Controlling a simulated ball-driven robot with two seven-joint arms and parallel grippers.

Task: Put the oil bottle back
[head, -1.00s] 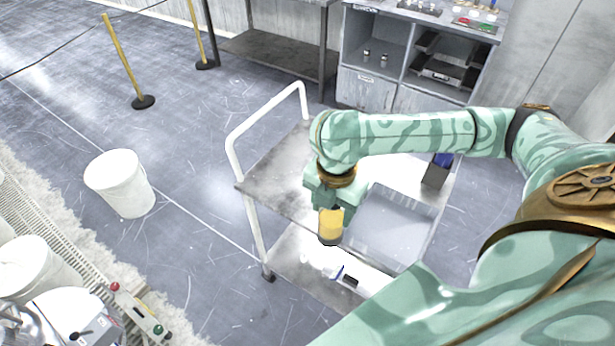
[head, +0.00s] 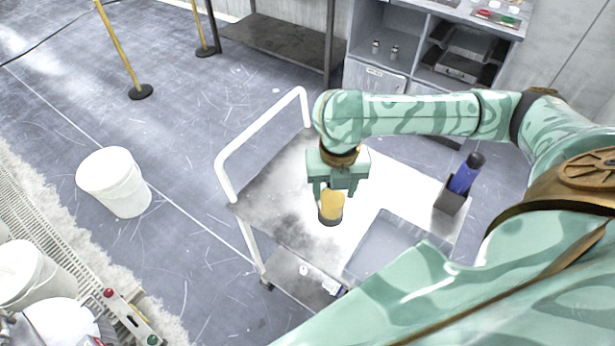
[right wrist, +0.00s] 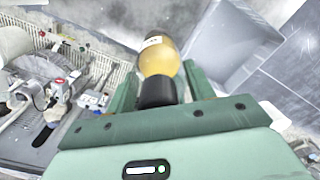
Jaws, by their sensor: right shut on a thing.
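The oil bottle (head: 331,203) is amber-yellow with a dark band at its lower end in the head view. My right gripper (head: 333,188) points down over the cart top and is shut on the bottle. In the right wrist view the amber bottle (right wrist: 160,58) with a white label and black end sits between the fingers of my right gripper (right wrist: 160,85). The bottle is over the cart's top shelf (head: 270,205); I cannot tell whether it touches the shelf. My left gripper is not in view.
A grey tray (head: 385,245) lies on the cart, right of the bottle. A dark holder (head: 451,202) with a blue bottle (head: 465,175) stands at the cart's right side. The white cart handle (head: 262,130) rises at the left. A white bucket (head: 115,182) stands on the floor.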

